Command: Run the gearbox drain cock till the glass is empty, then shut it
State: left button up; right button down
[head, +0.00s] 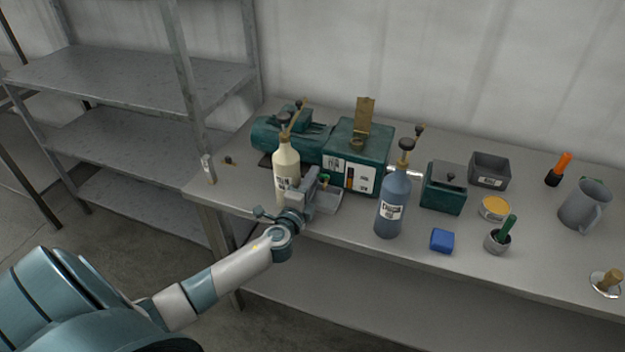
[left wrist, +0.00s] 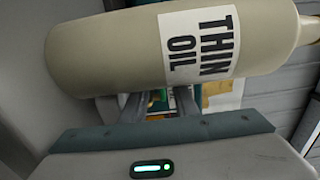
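The green gearbox (head: 370,150) stands at the back of the bench, with white labels and a narrow sight glass (head: 350,178) on its front. An amber strip shows in the glass; its exact level is too small to read. My left gripper (head: 319,182) is at the gearbox's lower left front, just above a grey drip tray (head: 328,201). A small green and orange part (head: 324,180) shows at its fingertips; the drain cock itself is mostly hidden. In the left wrist view the fingers (left wrist: 155,103) are partly hidden behind the bottle, so their grip is unclear. My right gripper is out of view.
A cream THIN OIL bottle (head: 285,165) stands close beside my left gripper and crosses the left wrist view (left wrist: 110,50). A blue-grey bottle (head: 393,205) stands right of the tray. A blue block (head: 442,240), cup (head: 497,241) and jug (head: 584,206) are further right.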

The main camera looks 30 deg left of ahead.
pick_arm(q)
grip_shut()
